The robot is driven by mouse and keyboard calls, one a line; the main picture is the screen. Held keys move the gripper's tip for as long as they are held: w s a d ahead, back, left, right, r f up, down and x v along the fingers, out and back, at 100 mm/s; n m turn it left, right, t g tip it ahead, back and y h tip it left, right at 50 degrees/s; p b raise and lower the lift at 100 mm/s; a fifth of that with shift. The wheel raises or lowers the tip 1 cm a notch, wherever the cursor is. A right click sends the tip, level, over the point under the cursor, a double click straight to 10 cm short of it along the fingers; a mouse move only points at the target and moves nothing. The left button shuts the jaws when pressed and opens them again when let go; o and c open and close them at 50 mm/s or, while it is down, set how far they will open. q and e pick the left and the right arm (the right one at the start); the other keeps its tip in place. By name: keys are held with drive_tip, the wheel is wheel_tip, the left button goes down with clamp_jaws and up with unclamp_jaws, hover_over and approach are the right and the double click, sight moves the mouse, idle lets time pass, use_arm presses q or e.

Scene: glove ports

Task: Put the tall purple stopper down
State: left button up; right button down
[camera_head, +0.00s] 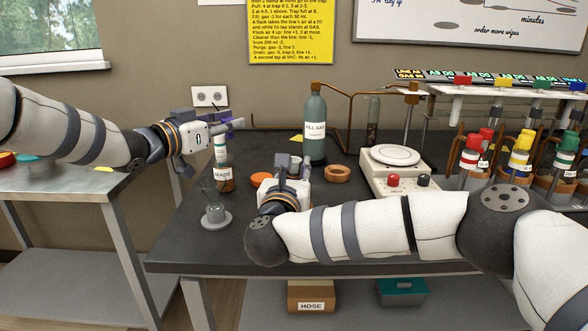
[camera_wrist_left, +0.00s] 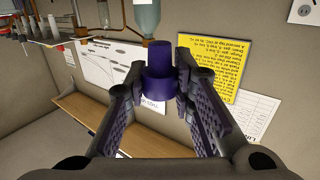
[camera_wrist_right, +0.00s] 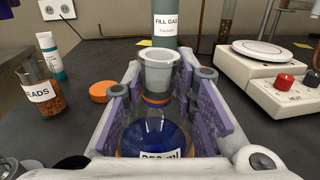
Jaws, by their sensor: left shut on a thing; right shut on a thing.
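The tall purple stopper (camera_wrist_left: 160,58) is held between the fingertips of my left gripper (camera_wrist_left: 168,92) in the left wrist view. In the head view, my left gripper (camera_head: 224,125) is raised above the left part of the dark bench, and the stopper is hard to tell from its purple pads. My right gripper (camera_wrist_right: 168,100) is shut around a clear flask (camera_wrist_right: 158,62) with a wide neck, blue contents and a volume label. In the head view, my right gripper (camera_head: 291,172) is low over the bench and mostly hides the flask.
A beads jar (camera_head: 226,184) and white tube (camera_head: 220,146) stand below my left gripper. Nearby are an orange lid (camera_head: 262,179), a cork ring (camera_head: 337,173), a FILL GAS bottle (camera_head: 315,132) and a hot plate (camera_head: 395,178). A small glass piece (camera_head: 214,216) stands front left.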

use_arm(q)
drive_tip(key=s+d+r+m+g+h, duration=0.2)
drive_tip(key=d+r, duration=0.2)
drive_tip(key=d, duration=0.3)
drive_tip(key=s+d+r+m+g+h, duration=0.2)
drive_tip(key=s+d+r, duration=0.15)
drive_tip(key=d, duration=0.25)
use_arm(e)
drive_tip(key=shift+f, duration=0.3)
use_arm(q)
drive_tip(key=shift+g+h, duration=0.3)
drive_tip(key=f, duration=0.6)
drive_tip(key=d+f, duration=0.1)
drive_tip(key=f, duration=0.2)
drive_tip(key=shift+f, duration=0.15)
drive_tip(key=shift+f, duration=0.6)
drive_tip(key=o, duration=0.8)
